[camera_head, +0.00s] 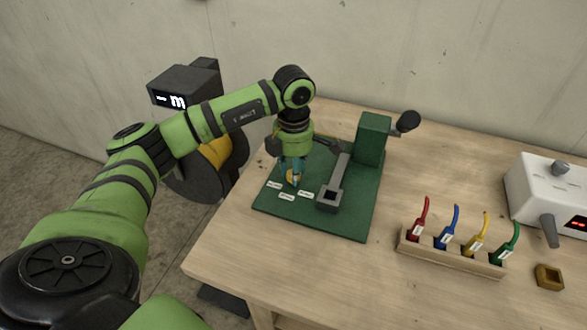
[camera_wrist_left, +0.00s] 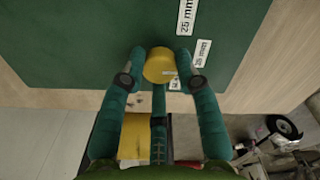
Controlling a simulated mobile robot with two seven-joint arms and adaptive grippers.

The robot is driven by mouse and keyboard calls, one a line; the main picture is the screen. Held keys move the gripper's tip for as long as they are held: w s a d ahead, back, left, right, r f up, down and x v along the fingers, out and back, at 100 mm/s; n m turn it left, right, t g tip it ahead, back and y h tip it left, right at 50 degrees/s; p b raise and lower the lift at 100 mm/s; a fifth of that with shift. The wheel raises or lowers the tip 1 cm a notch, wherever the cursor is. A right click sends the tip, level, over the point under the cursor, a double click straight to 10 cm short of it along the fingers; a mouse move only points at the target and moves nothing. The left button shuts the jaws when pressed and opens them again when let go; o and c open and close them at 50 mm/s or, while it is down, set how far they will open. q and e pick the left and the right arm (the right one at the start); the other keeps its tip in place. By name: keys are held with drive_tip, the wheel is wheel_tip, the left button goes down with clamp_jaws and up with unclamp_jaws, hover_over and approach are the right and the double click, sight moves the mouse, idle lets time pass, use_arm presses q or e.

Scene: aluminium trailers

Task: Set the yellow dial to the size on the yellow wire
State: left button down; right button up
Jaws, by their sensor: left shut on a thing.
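The yellow dial (camera_wrist_left: 159,66) is a round knob on the green base plate (camera_head: 345,222). My left gripper (camera_head: 292,178) comes down over it from above, with its fingers shut on its sides. In the left wrist view the two teal fingertips (camera_wrist_left: 160,70) press against the dial from left and right. White size labels sit around the dial; two read 25 mm (camera_wrist_left: 186,18) and 35 mm (camera_wrist_left: 202,53), and a third is partly hidden by a finger. The yellow wire (camera_head: 480,235) stands in the wooden rack with a white tag too small to read. My right gripper is not in view.
The wooden rack (camera_head: 450,262) also holds red, blue and green wires. A green press with a grey lever (camera_head: 340,175) stands beside the dial. A white box with a red display (camera_head: 550,195) and a small brass block (camera_head: 549,277) are at the right. The table front is clear.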

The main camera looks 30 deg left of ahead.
use_arm(q)
drive_tip(key=c, duration=0.9)
unclamp_jaws()
drive_tip(key=shift+r, duration=0.15)
wheel_tip(320, 180, up, 12)
